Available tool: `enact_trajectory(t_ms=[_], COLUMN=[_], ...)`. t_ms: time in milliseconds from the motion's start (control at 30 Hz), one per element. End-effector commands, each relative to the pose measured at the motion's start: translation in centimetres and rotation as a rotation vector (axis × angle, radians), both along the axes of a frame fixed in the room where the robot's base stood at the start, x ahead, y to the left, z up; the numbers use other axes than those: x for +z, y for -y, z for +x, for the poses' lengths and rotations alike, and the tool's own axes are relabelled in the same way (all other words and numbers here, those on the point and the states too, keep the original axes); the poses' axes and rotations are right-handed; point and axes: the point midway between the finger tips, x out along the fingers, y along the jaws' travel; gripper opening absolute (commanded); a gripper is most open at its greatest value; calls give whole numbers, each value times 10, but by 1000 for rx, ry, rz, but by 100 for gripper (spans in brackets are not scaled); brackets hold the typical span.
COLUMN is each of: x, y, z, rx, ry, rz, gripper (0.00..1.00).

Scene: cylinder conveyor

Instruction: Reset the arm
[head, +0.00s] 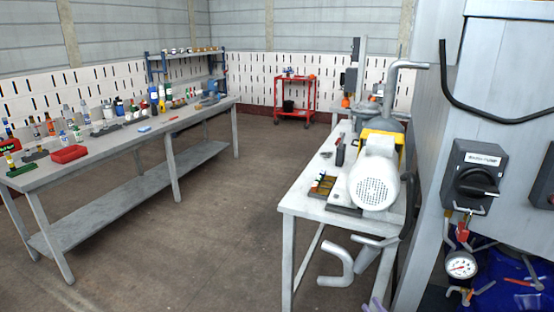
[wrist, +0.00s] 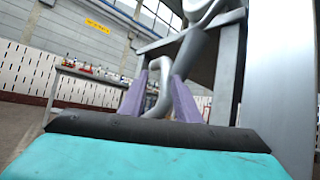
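My gripper shows in the wrist view as two purple fingers (wrist: 160,76), apart, with a clear gap between them. No held object shows in the gap; a bent grey pipe appears behind it. In the head view only a small purple piece of my gripper (head: 376,305) shows at the bottom edge, below the right-hand table. The rest of my arm is out of the head view.
A white pump motor (head: 374,182) sits on the right-hand table (head: 300,207), with bent grey pipes (head: 338,265) below it. A grey cabinet (head: 490,100) with a switch and gauge stands close right. A cluttered workbench (head: 105,150) runs along the left. The middle floor is clear.

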Motion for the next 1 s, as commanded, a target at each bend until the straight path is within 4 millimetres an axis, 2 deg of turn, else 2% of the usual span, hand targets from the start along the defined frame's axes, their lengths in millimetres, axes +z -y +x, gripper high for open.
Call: enact_trajectory(t_ms=[33, 267, 467, 600, 800, 1000], x=[4, -3, -17, -30, -52, -75], y=[-26, -134, -224, -280, -337, -370], z=[2, -1, -26, -56, -108, -164], rx=[48, 267, 468, 611, 805, 986], ry=[-17, -100, -161, -191, -211, -203], rz=[-22, -158, -315, -445, -645, -855], gripper=[29, 29, 29, 29, 29, 29])
